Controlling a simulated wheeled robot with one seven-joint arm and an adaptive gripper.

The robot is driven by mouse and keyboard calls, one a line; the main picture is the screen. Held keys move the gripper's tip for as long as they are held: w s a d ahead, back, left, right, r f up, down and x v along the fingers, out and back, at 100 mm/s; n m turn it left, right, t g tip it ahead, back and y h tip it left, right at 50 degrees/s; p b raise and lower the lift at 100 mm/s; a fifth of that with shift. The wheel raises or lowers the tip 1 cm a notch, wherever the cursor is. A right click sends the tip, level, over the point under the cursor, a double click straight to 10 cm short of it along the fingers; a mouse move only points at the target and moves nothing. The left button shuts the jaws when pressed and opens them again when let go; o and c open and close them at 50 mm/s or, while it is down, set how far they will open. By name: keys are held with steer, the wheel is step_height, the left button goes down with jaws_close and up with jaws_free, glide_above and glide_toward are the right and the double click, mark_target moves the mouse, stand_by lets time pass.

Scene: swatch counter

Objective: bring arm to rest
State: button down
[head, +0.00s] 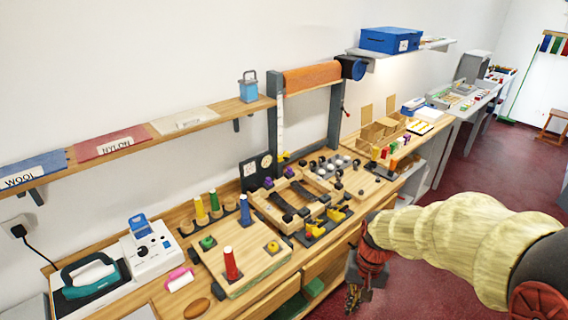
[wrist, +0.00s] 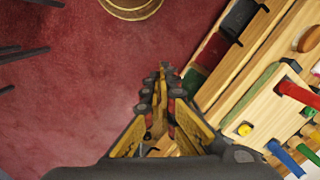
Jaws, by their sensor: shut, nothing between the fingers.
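My arm (head: 440,232) reaches in from the right of the head view, in a pale ribbed sleeve. My gripper (head: 353,298) hangs pointing down in front of the counter's front edge, over the red floor. In the wrist view my gripper (wrist: 162,85) has its yellow and dark fingers together at the tips. It is shut with nothing between the fingers. It is apart from the counter (wrist: 215,50), which lies to its right in that view.
A swatch shelf (head: 150,137) runs along the wall. Red floor (head: 430,290) is free in front. A round basket-like object (wrist: 130,8) stands on the floor.

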steer(key=s+d+r+n+t+h+b, duration=0.1)
steer(key=s+r+n+t+b, duration=0.2)
steer(key=s+r+t+b, duration=0.3)
steer(key=s+r+b, duration=0.1)
steer(key=s+r, duration=0.3)
steer(key=s, duration=0.2)
steer(key=shift+s+d+r, duration=0.15)
steer(key=shift+s+r, duration=0.05)
steer(key=shift+s, duration=0.1)
